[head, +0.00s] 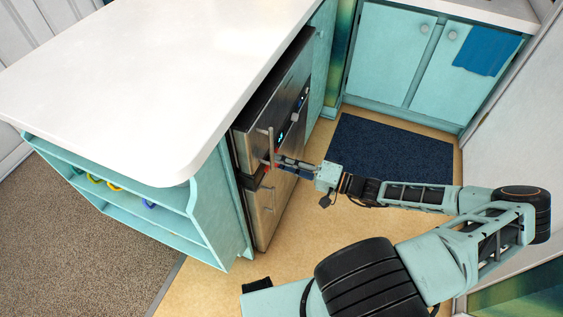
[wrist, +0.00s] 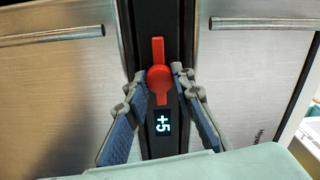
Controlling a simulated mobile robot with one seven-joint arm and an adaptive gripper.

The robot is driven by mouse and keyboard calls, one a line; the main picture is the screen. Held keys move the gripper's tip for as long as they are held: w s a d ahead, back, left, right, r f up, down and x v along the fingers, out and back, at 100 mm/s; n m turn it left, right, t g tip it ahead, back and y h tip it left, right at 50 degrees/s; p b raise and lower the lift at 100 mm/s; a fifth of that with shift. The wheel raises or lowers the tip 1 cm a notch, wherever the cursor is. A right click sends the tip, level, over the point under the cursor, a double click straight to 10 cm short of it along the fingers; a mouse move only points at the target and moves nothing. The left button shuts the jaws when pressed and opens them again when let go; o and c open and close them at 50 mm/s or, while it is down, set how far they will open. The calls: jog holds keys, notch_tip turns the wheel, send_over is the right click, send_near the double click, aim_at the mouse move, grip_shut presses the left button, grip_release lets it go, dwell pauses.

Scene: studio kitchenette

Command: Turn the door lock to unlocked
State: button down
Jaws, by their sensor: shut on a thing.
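The door lock is a red lever with a round hub (wrist: 160,80), set on the dark strip between two steel doors of the fridge (head: 262,215). In the wrist view its longer arm points to the top of the picture and a short end points down towards a lit "+5" display (wrist: 162,124). My gripper (wrist: 161,77) is shut on the red lock, one fingertip on each side of the hub. In the head view my gripper (head: 284,163) reaches the fridge front from the right; the lock is mostly hidden there by the fingers and a door handle.
Bar handles (head: 271,146) (wrist: 50,34) stand out from the doors on both sides of the strip. A white counter (head: 130,75) overhangs the fridge. Teal shelves (head: 195,228) stand left of it. The floor by the dark blue mat (head: 390,150) is clear.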

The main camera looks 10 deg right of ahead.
jog(key=c, duration=1.7)
grip_release()
jog(key=shift+o, duration=0.2)
jog(key=shift+d, duration=0.15)
jog(key=v, duration=1.2)
